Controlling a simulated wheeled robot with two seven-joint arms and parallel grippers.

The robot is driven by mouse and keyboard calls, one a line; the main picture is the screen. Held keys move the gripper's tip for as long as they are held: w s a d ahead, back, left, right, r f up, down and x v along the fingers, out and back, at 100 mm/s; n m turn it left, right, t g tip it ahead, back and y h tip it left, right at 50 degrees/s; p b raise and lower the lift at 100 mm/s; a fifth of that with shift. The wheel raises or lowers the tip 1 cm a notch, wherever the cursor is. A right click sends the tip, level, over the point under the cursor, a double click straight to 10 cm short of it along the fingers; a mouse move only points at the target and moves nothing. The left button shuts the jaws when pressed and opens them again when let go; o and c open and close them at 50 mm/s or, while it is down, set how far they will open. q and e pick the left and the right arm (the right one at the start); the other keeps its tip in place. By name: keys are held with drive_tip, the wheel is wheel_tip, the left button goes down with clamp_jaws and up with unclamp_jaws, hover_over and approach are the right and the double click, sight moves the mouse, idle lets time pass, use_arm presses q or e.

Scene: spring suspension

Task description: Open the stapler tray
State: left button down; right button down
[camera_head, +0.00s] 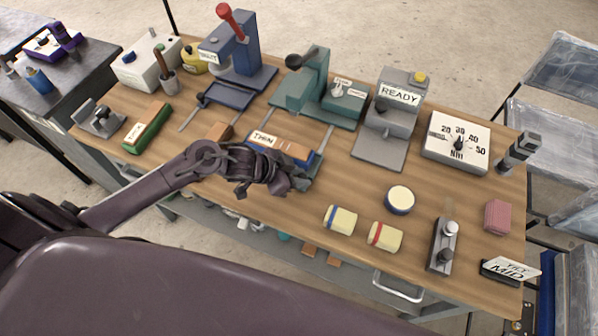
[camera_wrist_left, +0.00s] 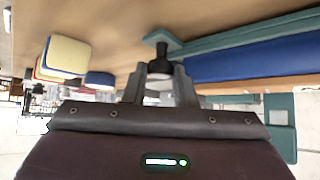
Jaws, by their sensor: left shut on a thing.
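The teal machine (camera_head: 312,82) with a dark lever knob stands at the middle back of the bench; I take it as the stapler. Its teal tray (camera_head: 314,172) lies in front of it, out along two pale rails (camera_head: 326,138). A blue and brown block labelled THIN (camera_head: 282,146) sits on the tray. In the wrist view the teal tray edge (camera_wrist_left: 245,36) and blue block side (camera_wrist_left: 240,62) show. My left gripper (camera_head: 290,184) is at the tray's front. In the wrist view its fingers (camera_wrist_left: 159,80) are shut on a dark knob (camera_wrist_left: 159,52) at the tray. My right gripper is not seen.
A blue press (camera_head: 240,55) with its own tray stands to the left, a grey READY machine (camera_head: 396,105) to the right. Two cream blocks (camera_head: 340,219) (camera_head: 385,236) and a round tin (camera_head: 400,200) lie right of the gripper. Bare wood lies between.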

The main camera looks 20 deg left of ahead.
use_arm(q)
drive_tip(key=c, duration=1.5)
unclamp_jaws()
drive_tip(key=shift+s+a+r, duration=0.1)
drive_tip(key=shift+a+r, duration=0.05)
drive_tip(key=shift+a, duration=0.05)
drive_tip(key=v, duration=0.7)
drive_tip(key=shift+s+r, duration=0.1)
drive_tip(key=shift+r, duration=0.05)
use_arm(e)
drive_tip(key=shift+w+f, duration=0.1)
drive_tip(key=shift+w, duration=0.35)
